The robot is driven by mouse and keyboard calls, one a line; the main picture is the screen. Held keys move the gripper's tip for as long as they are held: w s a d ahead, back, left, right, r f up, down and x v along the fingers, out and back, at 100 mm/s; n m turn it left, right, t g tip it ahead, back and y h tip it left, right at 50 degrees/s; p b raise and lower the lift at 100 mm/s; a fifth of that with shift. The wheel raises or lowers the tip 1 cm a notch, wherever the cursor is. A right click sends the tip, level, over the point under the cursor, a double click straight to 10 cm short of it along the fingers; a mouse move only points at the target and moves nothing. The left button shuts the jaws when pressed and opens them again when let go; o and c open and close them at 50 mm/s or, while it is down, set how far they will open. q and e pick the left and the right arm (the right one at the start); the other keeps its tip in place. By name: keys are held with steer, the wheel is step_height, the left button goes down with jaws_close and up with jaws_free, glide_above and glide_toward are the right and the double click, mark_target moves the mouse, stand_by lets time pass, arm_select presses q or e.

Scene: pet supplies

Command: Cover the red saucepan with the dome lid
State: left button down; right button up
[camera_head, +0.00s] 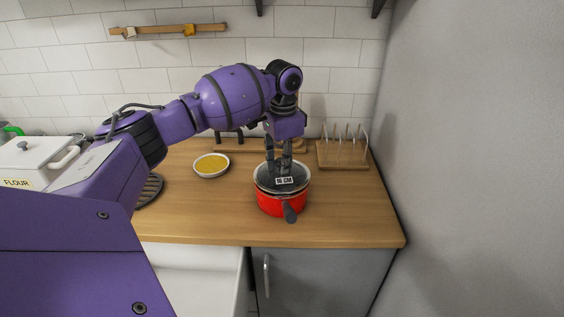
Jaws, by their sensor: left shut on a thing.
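The red saucepan (271,205) stands on the wooden counter, its dark handle (290,213) pointing toward the front. The dome lid (265,183) is at the saucepan's mouth, dark and glassy with a small white label reading about "16 CM" on it. I cannot tell whether the lid rests fully on the rim or is held just above it. My left gripper (279,165) points straight down over the saucepan and is shut on the top of the lid; the fingers hide the lid's knob. My right gripper is not in view.
A white bowl with yellow contents (211,165) stands left of the saucepan. A wooden rack (343,154) stands at the back right near the grey wall. A white flour container (30,160) is at the far left. The counter (350,205) is clear right of the saucepan.

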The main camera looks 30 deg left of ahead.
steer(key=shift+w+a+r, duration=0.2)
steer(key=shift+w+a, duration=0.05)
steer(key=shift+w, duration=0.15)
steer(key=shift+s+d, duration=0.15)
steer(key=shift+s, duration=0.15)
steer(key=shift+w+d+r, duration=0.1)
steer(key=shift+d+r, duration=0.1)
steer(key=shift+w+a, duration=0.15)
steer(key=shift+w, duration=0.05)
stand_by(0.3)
arm_select(q)
steer(key=shift+f+p, duration=0.15)
steer(key=shift+p, duration=0.15)
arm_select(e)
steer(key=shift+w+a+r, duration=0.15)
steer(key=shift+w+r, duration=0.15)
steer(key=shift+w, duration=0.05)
arm_select(q)
steer(key=shift+f, duration=0.1)
steer(key=shift+f, duration=0.1)
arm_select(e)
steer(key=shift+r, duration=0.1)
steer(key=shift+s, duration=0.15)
